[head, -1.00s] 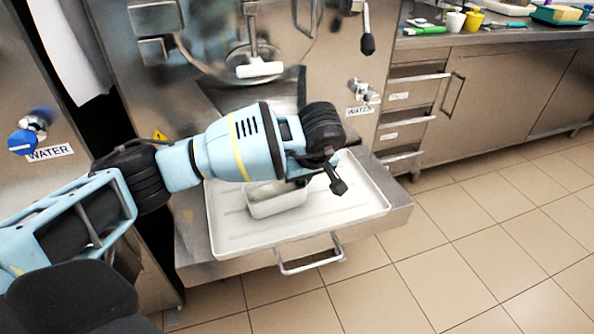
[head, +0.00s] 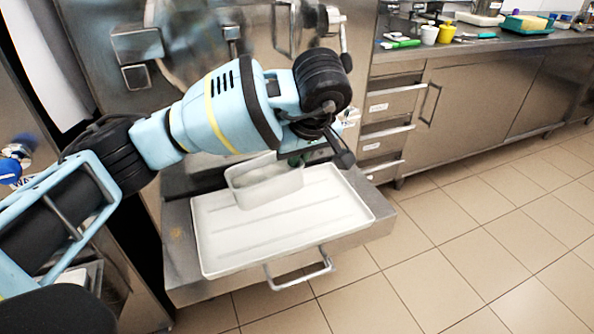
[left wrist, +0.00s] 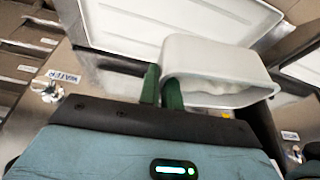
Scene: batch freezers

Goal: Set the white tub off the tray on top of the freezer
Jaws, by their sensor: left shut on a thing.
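The white tub (head: 265,186) is held above the white tray (head: 330,212) in the head view, over the tray's back left part. My left gripper (head: 296,160) is shut on the tub's rim at its right end; the fingertips are partly hidden by the wrist. In the left wrist view the two green fingers of my left gripper (left wrist: 162,90) pinch the wall of the tub (left wrist: 215,66), whose inside looks whitish. The top of the freezer is not clearly in view. My right gripper is not in view.
The tray lies on a steel shelf with a front handle (head: 300,272). The freezer's steel front (head: 190,70) rises behind it. A counter at right holds a white cup (head: 429,35), a yellow cup (head: 446,33) and other items. The tiled floor at right is clear.

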